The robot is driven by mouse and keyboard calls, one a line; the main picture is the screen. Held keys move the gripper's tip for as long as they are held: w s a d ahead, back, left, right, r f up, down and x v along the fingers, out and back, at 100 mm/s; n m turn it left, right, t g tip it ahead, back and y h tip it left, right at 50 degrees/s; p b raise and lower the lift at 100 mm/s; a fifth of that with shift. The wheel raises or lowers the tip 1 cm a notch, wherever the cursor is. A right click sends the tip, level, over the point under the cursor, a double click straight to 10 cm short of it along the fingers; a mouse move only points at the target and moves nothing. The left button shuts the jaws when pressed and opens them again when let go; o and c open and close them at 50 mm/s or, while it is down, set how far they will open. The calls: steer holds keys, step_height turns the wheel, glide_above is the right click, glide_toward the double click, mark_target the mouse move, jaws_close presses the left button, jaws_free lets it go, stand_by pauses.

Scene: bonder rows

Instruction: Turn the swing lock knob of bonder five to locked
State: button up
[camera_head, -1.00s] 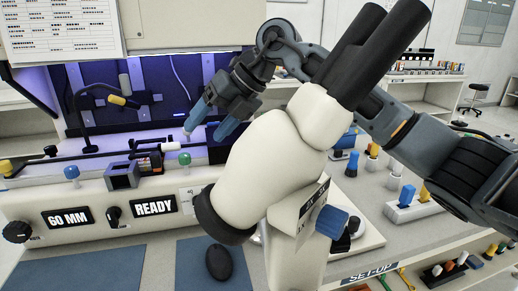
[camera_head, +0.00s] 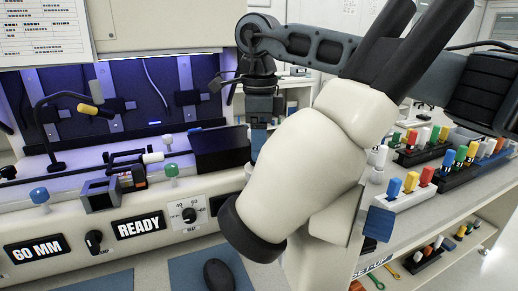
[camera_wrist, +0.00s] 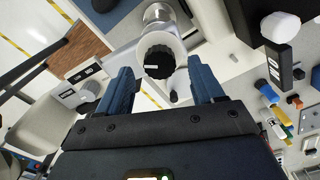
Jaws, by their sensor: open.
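In the wrist view, a black ribbed knob (camera_wrist: 158,63) with a white mark sits in a white round collar, just beyond my fingertips and roughly centred between them. No label on it is readable, so I cannot tell its lock position. My gripper (camera_wrist: 162,80) is open, its two blue fingers apart with nothing held. In the head view my gripper (camera_head: 260,138) points down behind the cream microscope (camera_head: 300,165), which hides its fingertips and the knob. The bonder's front panel (camera_head: 75,220) reads "60 MM" and "READY".
A black box (camera_head: 222,150) stands left of my gripper on the bonder. The microscope's black eyepieces (camera_head: 385,45) rise close to my arm. Racks of coloured pegs (camera_head: 410,190) fill the bench at right. A black mouse (camera_head: 218,274) lies on a blue mat in front.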

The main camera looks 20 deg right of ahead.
steer(key=shift+f, duration=1.25)
steer(key=shift+c, duration=0.5)
steer(key=c, duration=1)
steer(key=shift+o, duration=0.2)
steer(key=m+b, duration=0.1)
steer(key=m, duration=0.3)
steer(key=shift+m+b, duration=0.3)
steer(key=shift+b, duration=0.1)
steer(key=m+b, duration=0.1)
steer(key=m, duration=0.4)
steer(key=shift+m+b, duration=0.3)
steer(key=shift+b, duration=0.1)
